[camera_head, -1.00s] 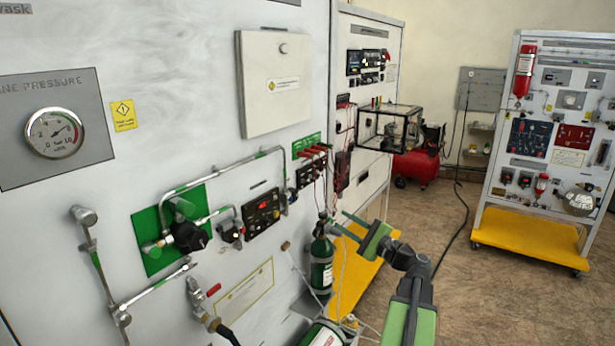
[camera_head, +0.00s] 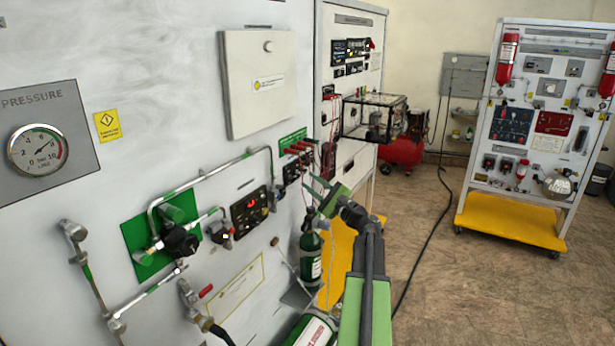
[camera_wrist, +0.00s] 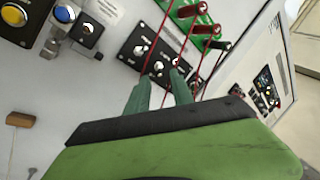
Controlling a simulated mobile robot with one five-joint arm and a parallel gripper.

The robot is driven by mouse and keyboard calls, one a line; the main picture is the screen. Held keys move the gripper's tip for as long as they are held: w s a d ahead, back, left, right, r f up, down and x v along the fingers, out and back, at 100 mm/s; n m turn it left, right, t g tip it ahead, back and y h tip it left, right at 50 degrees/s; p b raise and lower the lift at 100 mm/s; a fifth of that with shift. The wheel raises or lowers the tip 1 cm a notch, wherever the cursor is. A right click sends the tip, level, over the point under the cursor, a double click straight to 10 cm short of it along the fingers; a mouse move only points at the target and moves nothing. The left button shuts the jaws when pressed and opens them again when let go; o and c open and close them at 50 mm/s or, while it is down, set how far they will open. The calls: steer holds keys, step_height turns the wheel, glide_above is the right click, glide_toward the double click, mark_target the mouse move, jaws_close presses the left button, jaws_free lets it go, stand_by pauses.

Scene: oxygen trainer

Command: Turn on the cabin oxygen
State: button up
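A small black panel (camera_wrist: 150,50) with several metal toggles or knobs fills the middle of the wrist view. It also shows on the white wall panel in the head view (camera_head: 292,171). I cannot read its labels, so I cannot tell which control is for cabin oxygen. My gripper (camera_wrist: 160,84) points at the panel's lower part, its two green fingers apart with nothing clearly between them. In the head view my gripper (camera_head: 316,188) is just right of the panel. Contact cannot be told.
Thin red wires (camera_wrist: 198,62) hang from red plugs (camera_wrist: 188,11) on a green strip, close to the fingers. A green cylinder (camera_head: 311,258) stands below my gripper. A yellow-based trainer (camera_head: 514,223) stands at right. Floor between is open.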

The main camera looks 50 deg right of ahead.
steer(key=shift+x, duration=1.15)
steer(key=shift+c, duration=0.2)
jaws_close()
